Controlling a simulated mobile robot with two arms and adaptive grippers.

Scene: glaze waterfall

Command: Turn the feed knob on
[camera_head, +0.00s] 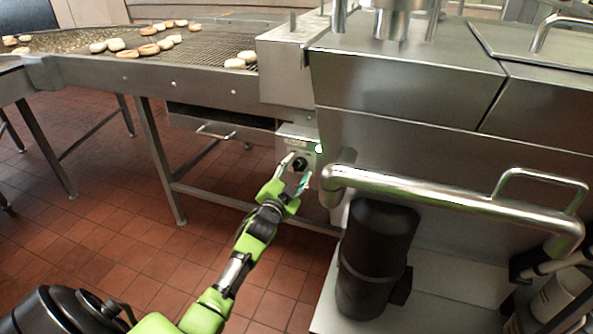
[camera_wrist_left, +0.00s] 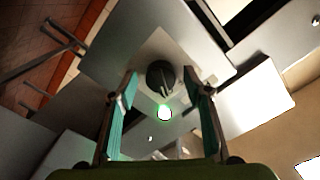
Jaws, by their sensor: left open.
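The feed knob (camera_head: 300,164) is a small black knob on a grey control box (camera_head: 284,131) below the conveyor, beside the large steel machine. My right gripper is not in view.
A wire conveyor (camera_head: 200,48) carries several round pastries. A thick steel pipe (camera_head: 440,192) and a black motor (camera_head: 375,255) stand close on the right. The tiled floor at left is mostly free.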

